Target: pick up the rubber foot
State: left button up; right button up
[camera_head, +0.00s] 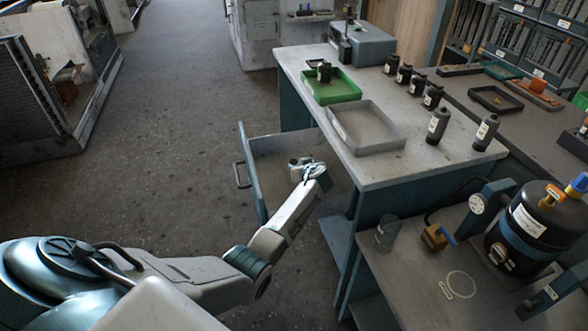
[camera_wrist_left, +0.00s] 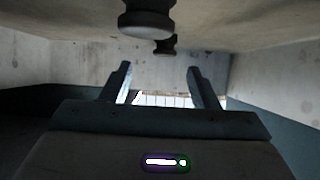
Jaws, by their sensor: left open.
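My left gripper (camera_head: 306,166) is over the pulled-out drawer (camera_head: 262,142) in the head view. In the left wrist view its two fingers (camera_wrist_left: 158,70) are spread apart, with nothing between them. A dark, round, stepped piece (camera_wrist_left: 147,22), which looks like a rubber foot, is at the top of the left wrist view, partly cut off by the frame edge. A second, smaller dark piece (camera_wrist_left: 166,45) shows farther off, beyond the fingertips. Both are against the pale surface that fills the top of that view. I cannot make out either piece in the head view. My right gripper is not in view.
The drawer walls rise close around the left gripper. Above is a bench (camera_head: 430,148) with a grey tray (camera_head: 398,145), a green tray (camera_head: 352,98) and several dark bottles. A black tank (camera_head: 528,232) stands on the lower table at right.

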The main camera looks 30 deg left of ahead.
aim_at(294, 162)
pick_arm(q)
jog(key=shift+x, duration=1.1)
jog(key=shift+s+a+x, duration=0.1)
jog(key=shift+x, duration=0.95)
jog(key=shift+s+a+x, duration=0.1)
jog(key=shift+x, duration=1)
jog(key=shift+r, duration=0.1)
jog(key=shift+c, duration=0.4)
jog(key=c, duration=1)
